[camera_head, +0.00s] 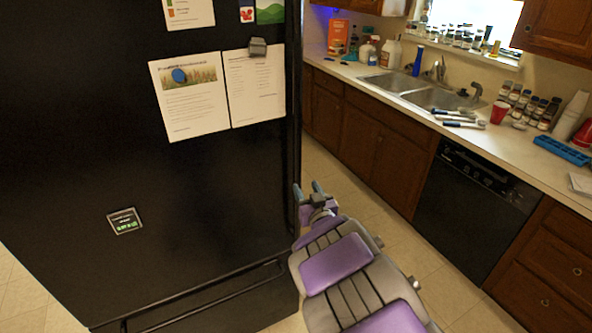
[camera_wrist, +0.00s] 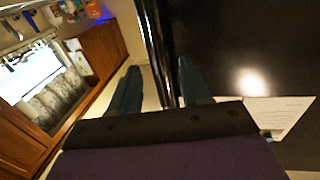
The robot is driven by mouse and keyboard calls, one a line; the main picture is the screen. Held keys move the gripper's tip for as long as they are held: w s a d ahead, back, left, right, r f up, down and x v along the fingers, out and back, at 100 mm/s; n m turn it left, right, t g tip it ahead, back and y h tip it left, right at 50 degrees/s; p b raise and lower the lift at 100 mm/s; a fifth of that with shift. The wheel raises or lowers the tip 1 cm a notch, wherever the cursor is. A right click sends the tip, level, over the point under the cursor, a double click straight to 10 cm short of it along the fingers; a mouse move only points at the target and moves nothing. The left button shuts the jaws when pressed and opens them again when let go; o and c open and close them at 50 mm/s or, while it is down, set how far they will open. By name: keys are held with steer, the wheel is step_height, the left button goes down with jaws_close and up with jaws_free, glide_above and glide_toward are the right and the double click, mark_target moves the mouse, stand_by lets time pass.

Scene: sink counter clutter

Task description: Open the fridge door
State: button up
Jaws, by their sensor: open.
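The black fridge (camera_head: 90,110) fills the left of the head view, with papers and magnets on its door. The door looks closed. My gripper (camera_head: 308,190) is at the right edge of the fridge door, at mid-lower height, with its teal fingers pointing away. In the wrist view, my gripper (camera_wrist: 160,85) is open. A dark vertical handle or edge strip (camera_wrist: 158,45) of the fridge runs between the two fingers near their tips. I cannot tell whether either finger touches it. The glossy door face (camera_wrist: 245,45) lies to the right in the wrist view.
A lower drawer (camera_head: 200,305) with a horizontal bar is below the door. Wooden cabinets (camera_head: 370,145), a black dishwasher (camera_head: 475,205) and a cluttered sink counter (camera_head: 545,165) stand to the right. Tiled floor (camera_head: 400,245) lies open between them and the fridge.

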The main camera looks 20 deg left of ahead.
mark_target(298, 171)
steer(key=shift+b+x, duration=0.9)
steer(key=shift+x, duration=4.65)
steer(key=shift+c, duration=0.2)
jaws_close()
